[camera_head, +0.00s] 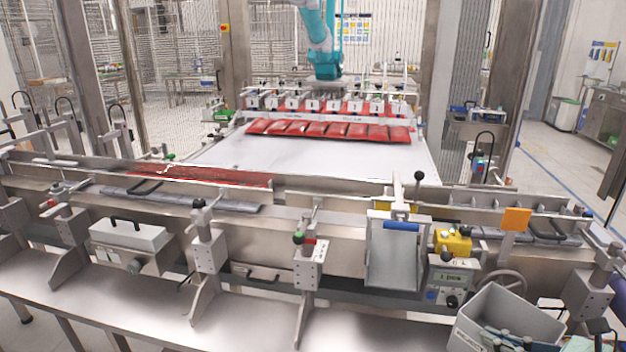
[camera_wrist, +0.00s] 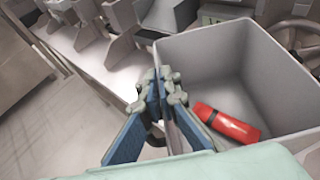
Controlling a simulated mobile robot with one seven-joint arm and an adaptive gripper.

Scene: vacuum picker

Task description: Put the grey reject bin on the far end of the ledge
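The grey reject bin (camera_head: 483,300) is at the lower right in the head view, at the near right part of the steel ledge (camera_head: 150,315). In the wrist view the bin (camera_wrist: 215,60) fills the right side, open side toward me, with a red packet (camera_wrist: 226,124) inside. My gripper (camera_wrist: 162,85) straddles the bin's near wall, one finger on each side, and looks closed on it. In the head view my gripper (camera_head: 500,340) partly covers the bin's near side. The bin's underside is hidden, so I cannot tell whether it touches the ledge.
Steel brackets (camera_head: 310,265) stand along the ledge below the conveyor. A grey chute (camera_head: 392,262), a control box (camera_head: 447,282) and a handwheel (camera_head: 502,284) are close to the bin. The ledge has bare stretches between brackets toward the left.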

